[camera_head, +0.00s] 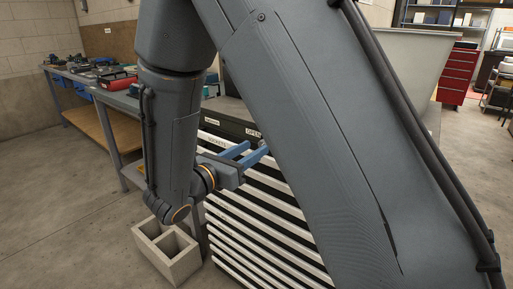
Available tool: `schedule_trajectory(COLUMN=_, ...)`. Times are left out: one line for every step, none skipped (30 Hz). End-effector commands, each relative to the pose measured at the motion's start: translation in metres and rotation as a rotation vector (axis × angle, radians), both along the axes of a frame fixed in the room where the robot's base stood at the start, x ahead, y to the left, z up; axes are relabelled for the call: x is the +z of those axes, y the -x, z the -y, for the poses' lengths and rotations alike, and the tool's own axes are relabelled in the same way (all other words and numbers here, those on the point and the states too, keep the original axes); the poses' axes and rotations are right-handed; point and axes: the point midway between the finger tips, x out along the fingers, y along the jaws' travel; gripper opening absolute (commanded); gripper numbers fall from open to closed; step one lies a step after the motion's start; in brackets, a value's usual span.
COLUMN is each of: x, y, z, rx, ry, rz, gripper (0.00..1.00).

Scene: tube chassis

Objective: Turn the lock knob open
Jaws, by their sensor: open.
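A tool chest (228,126) with a dark top panel and several white drawer fronts stands in the middle of the view. An "OPEN" label (253,133) shows on its upper panel. My gripper (256,151) has two blue fingers, spread apart, pointing at the chest's upper front just below that label. A small part by the fingertips may be the lock knob, but I cannot make it out clearly. My arm hides the right part of the chest front. I cannot tell whether the fingers touch anything.
A long workbench (110,97) with tools and a red case (117,83) runs along the left. A hollow concrete block (167,252) stands on the floor left of the chest. A red cabinet (458,75) is at the back right. The left floor is clear.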

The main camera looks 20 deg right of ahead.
Motion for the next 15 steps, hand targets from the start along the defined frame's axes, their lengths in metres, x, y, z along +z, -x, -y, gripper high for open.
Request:
schedule_trajectory(x=0.0, y=-0.004, z=0.007, rx=-0.004, ry=0.0, rz=0.0, gripper=0.4)
schedule_trajectory(x=0.0, y=-0.006, z=0.01, rx=-0.004, ry=0.0, rz=0.0, gripper=0.4)
schedule_trajectory(x=0.0, y=-0.009, z=0.014, rx=-0.004, ry=-0.001, rz=0.0, gripper=0.4)
schedule_trajectory(x=0.0, y=-0.011, z=0.016, rx=-0.003, ry=-0.001, rz=0.0, gripper=0.4)
schedule_trajectory(x=0.0, y=-0.012, z=0.018, rx=-0.003, ry=-0.001, rz=0.0, gripper=0.4)
schedule_trajectory(x=0.0, y=-0.014, z=0.021, rx=-0.002, ry=-0.001, rz=0.0, gripper=0.4)
schedule_trajectory(x=0.0, y=-0.015, z=0.022, rx=-0.002, ry=-0.001, rz=-0.001, gripper=0.4)
schedule_trajectory(x=0.0, y=-0.016, z=0.023, rx=-0.002, ry=-0.001, rz=-0.001, gripper=0.4)
schedule_trajectory(x=0.0, y=-0.016, z=0.024, rx=-0.002, ry=-0.001, rz=-0.001, gripper=0.4)
schedule_trajectory(x=0.0, y=-0.017, z=0.024, rx=-0.001, ry=-0.002, rz=-0.001, gripper=0.4)
schedule_trajectory(x=0.0, y=-0.017, z=0.024, rx=-0.001, ry=-0.002, rz=-0.001, gripper=0.4)
schedule_trajectory(x=0.0, y=-0.017, z=0.025, rx=-0.001, ry=-0.002, rz=-0.001, gripper=0.4)
schedule_trajectory(x=0.0, y=-0.017, z=0.024, rx=-0.001, ry=-0.002, rz=-0.001, gripper=0.4)
schedule_trajectory(x=0.0, y=-0.017, z=0.024, rx=-0.001, ry=-0.002, rz=-0.001, gripper=0.4)
schedule_trajectory(x=0.0, y=-0.017, z=0.024, rx=-0.001, ry=-0.002, rz=-0.001, gripper=0.4)
